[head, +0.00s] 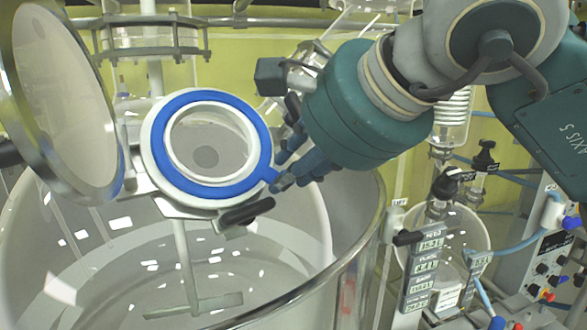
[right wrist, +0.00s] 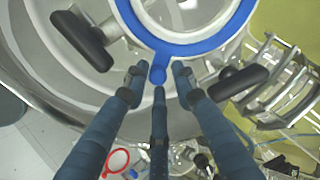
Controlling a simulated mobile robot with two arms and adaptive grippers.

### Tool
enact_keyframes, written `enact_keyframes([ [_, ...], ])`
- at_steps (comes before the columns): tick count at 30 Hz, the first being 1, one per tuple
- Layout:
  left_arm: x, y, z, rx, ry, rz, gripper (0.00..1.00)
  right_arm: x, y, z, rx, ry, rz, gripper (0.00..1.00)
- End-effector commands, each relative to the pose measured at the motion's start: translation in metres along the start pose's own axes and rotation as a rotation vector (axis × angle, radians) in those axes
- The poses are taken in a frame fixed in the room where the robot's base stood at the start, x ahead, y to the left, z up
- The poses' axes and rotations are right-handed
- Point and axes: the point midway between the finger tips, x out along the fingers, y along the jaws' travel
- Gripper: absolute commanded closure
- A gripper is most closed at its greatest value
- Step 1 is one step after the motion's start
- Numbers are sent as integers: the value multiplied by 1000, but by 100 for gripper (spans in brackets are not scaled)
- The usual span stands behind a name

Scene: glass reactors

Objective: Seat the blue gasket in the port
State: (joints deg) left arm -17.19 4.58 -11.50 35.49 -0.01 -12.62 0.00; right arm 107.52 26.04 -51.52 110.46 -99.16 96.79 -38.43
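The blue gasket (head: 262,146) is a flat ring with a small tab. It lies around the white inner collar of the port (head: 168,133), on the port's pale flange; I cannot tell whether it is fully pressed down. My right gripper (head: 281,180) is at the tab on the ring's lower right. In the right wrist view its fingertips (right wrist: 158,82) stand around the tab, with gaps at its sides. My left gripper is not in view.
A round glass lid (head: 62,95) stands open left of the port. Black clamp handles (head: 246,211) sit around the flange. The large glass vessel (head: 330,215) is below. Labelled tags (head: 420,270) and a control panel (head: 548,270) are at the right.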

Motion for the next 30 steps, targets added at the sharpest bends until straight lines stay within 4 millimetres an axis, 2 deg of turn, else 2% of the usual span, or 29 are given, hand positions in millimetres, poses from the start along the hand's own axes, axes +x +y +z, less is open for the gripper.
enact_keyframes([
  [9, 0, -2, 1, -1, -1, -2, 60, 0, 0, 0, 0, 0, 0, 61],
  [13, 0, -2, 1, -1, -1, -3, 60, -9, -1, 0, 0, 1, -2, 61],
  [17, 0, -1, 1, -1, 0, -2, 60, -30, -1, 0, 0, 1, -4, 61],
  [24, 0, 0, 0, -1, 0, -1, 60, -82, -1, -1, 1, 2, -4, 61],
  [30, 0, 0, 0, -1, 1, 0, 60, -111, -1, 0, 0, 1, -2, 61],
])
